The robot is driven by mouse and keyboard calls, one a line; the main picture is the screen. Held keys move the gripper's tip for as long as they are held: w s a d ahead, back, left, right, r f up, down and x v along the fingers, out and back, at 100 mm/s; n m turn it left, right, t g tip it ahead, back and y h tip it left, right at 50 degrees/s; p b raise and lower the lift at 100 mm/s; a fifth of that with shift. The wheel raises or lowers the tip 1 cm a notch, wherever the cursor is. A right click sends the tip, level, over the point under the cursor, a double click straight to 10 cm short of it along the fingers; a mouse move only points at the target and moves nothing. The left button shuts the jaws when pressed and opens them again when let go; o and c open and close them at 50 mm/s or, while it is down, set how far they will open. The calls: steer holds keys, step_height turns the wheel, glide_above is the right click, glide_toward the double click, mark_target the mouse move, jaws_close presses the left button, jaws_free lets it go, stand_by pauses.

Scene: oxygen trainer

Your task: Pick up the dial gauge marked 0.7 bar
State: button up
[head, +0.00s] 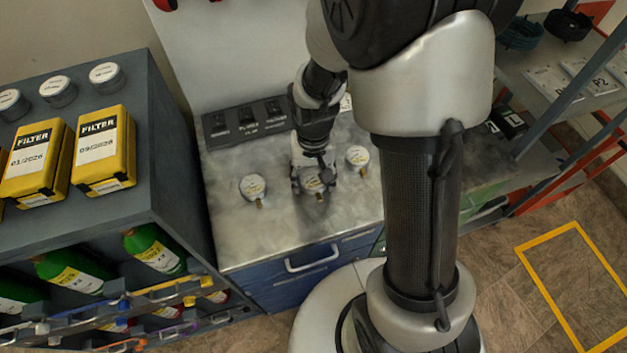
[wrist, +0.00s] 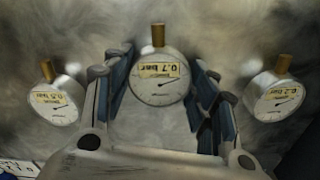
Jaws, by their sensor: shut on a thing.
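The dial gauge marked 0.7 bar (wrist: 158,85) has a white face, a yellow label and a brass stem. It is between the fingers of my gripper (wrist: 160,95) in the wrist view, and they are shut on it. In the head view, my gripper (head: 314,182) is low over the grey worktop, and its fingers partly hide the gauge (head: 316,188). I cannot tell whether the gauge touches the worktop. Two similar gauges stand apart on either side: one at left (wrist: 55,97), its label hard to read, and one at right (wrist: 276,96), which seems to read 0.2 bar.
The worktop (head: 232,235) is clear in front of the gauges. A dark panel (head: 247,120) lies behind them. A shelf unit (head: 180,190) with yellow filter boxes (head: 104,150) and green cylinders stands at left. Shelving (head: 590,75) stands at right.

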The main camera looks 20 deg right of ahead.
steer(key=c, duration=0.5)
